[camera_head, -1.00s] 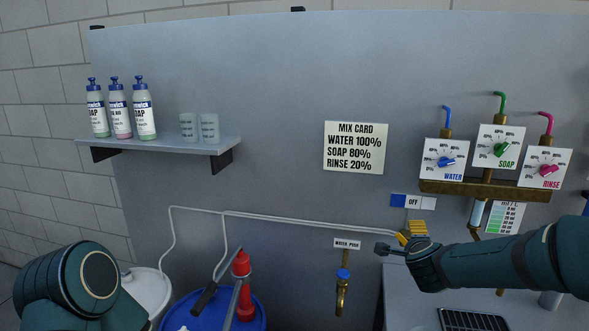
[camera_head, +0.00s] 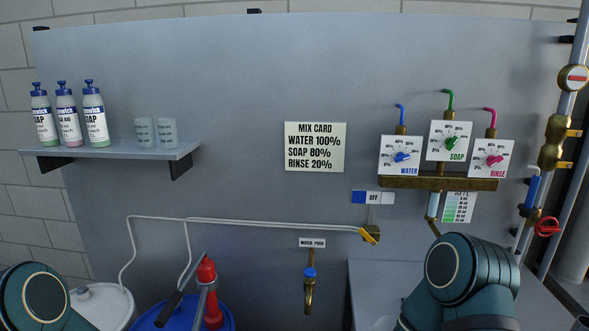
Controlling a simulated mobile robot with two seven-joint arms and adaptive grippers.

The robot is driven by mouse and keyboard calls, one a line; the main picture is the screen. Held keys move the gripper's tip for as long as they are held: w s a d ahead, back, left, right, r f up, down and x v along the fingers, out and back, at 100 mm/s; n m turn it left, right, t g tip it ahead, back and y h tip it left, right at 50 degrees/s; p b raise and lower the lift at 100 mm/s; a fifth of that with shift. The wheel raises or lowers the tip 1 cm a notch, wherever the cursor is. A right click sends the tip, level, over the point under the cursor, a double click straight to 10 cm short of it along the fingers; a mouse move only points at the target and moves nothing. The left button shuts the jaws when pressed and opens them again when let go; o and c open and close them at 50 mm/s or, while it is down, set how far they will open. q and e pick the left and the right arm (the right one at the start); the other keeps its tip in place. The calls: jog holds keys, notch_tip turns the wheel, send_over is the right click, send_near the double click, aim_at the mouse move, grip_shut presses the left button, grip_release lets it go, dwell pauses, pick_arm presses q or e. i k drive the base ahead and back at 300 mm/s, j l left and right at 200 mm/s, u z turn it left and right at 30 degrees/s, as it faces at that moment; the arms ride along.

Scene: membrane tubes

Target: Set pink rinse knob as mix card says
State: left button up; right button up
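The mix card (camera_head: 315,147) on the grey wall panel reads water 100%, soap 80%, rinse 20%. The pink rinse knob (camera_head: 494,160) is on the white rinse dial plate (camera_head: 491,173), rightmost of three dials; its exact setting is too small to read. The blue water knob (camera_head: 403,157) and green soap knob (camera_head: 452,142) are on dials to its left. My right arm is at the lower right below the dials, its gripper out of sight. My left arm shows at the lower left, its gripper also out of sight.
A brass shelf (camera_head: 438,184) runs under the dials. Pipes with a red valve wheel (camera_head: 547,227) stand at the right. A yellow-ended white hose (camera_head: 369,235) and a brass tap (camera_head: 309,290) are lower centre. A wall shelf (camera_head: 115,151) holds bottles and cups.

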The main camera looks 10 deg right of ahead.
aim_at(492, 161)
jog(key=z, duration=1.45)
jog(key=i+l+u, duration=0.15)
jog(key=l, duration=0.6)
jog(key=i+l+u, duration=0.15)
jog(key=l, duration=0.6)
jog(key=l+u, duration=0.1)
jog(key=l, duration=0.65)
